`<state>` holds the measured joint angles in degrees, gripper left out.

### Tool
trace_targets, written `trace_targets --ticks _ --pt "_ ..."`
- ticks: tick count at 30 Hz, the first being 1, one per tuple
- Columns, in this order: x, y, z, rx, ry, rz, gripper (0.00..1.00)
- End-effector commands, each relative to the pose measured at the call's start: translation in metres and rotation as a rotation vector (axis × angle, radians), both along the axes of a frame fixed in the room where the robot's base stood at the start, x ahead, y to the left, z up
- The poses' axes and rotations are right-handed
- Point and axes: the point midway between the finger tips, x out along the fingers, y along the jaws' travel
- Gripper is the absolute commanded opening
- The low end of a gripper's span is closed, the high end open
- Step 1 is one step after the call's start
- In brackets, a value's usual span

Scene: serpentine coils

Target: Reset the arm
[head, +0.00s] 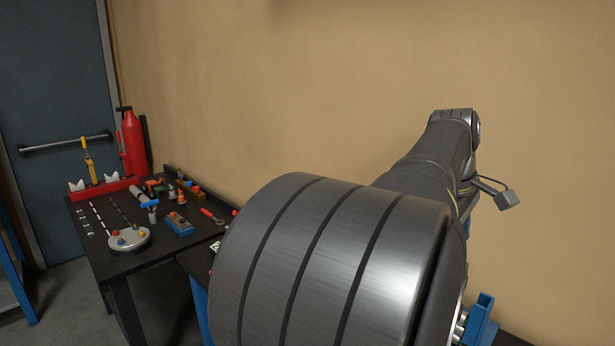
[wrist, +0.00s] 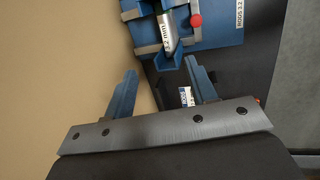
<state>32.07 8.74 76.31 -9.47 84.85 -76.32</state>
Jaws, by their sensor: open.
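My gripper (wrist: 164,80) shows in the wrist view with its two blue fingers spread apart and nothing held between them. A blue fixture (wrist: 208,30) with a label reading "3.2 mm" and a red knob (wrist: 196,20) lies just beyond the fingertips. I cannot tell how far apart they are. In the head view my own arm fills the middle and right, reaching up and away beside the wall. It hides much of the place behind it, and I cannot make out the gripper fingers there.
In the head view a dark side table (head: 105,250) at left carries several tools, a round grey tray (head: 130,239) and a red rack (head: 102,188). A red extinguisher (head: 133,142) stands behind it. The tan wall (head: 270,90) is close behind my arm.

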Motion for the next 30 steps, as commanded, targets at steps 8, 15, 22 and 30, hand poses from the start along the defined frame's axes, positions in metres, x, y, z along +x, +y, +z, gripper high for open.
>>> trace_targets --ticks 8,15,22,30 --pt "0.003 -0.013 -0.056 0.002 0.003 -0.001 0.52" --pt "0.006 -0.023 -0.097 0.002 0.002 -0.001 0.52" --pt "0.007 -0.028 -0.117 0.001 0.0 -0.001 0.52" --pt "0.007 -0.028 -0.112 -0.001 -0.001 0.0 0.52"
